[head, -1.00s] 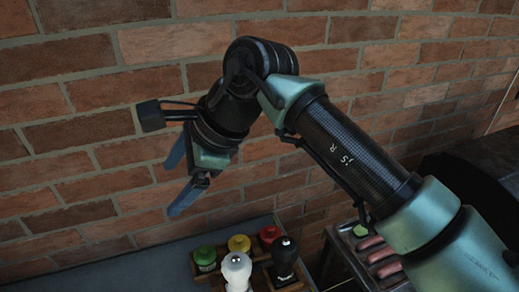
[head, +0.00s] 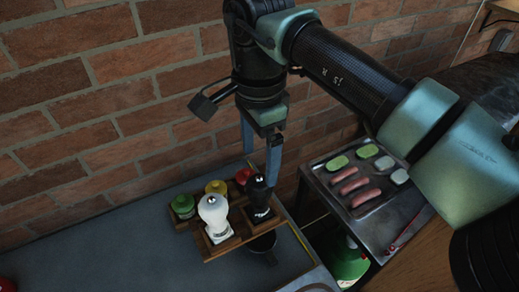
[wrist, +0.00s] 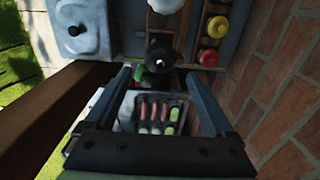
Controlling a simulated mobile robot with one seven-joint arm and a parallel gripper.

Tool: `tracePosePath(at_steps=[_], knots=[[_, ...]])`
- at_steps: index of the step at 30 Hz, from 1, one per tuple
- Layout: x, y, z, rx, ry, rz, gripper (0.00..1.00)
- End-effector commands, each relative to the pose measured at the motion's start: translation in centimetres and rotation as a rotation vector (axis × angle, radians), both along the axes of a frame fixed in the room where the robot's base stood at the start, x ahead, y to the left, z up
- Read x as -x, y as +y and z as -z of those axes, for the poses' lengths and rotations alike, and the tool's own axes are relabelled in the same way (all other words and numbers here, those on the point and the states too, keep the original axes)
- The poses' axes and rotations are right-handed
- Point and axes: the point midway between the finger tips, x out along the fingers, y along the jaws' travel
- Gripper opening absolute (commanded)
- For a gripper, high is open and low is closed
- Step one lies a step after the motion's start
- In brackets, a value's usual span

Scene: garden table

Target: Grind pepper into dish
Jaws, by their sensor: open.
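A black grinder (head: 258,205) and a white grinder (head: 213,218) stand upright in a wooden rack (head: 222,250). My gripper (head: 259,168) is open and empty, pointing down at the black grinder's top. In the head view its fingertips are close to that top; contact cannot be told. In the wrist view the black grinder (wrist: 160,56) shows just beyond and between the fingertips, with the white grinder (wrist: 165,5) farther off. A dark round thing (head: 262,242), perhaps a small dish, is partly visible below the rack; I cannot identify it clearly.
Jars with green (head: 183,204), yellow (head: 216,187) and red (head: 243,175) lids share the rack. A metal tray (head: 385,211) with sausages and sliced pieces is at right. A green bottle (head: 348,262) stands below it. The brick wall (head: 110,110) is close behind. The table's left is mostly clear.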

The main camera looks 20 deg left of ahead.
Motion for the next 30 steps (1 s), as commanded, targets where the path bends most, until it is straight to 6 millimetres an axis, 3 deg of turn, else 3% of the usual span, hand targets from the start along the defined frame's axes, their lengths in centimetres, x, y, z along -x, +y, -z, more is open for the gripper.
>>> tracePosePath(at_steps=[21, 30], knots=[[0.0, 0.0, 6.1, -0.001, 0.001, 0.001, 0.88], [0.0, 0.0, 7.2, -0.001, 0.000, 0.001, 0.88]])
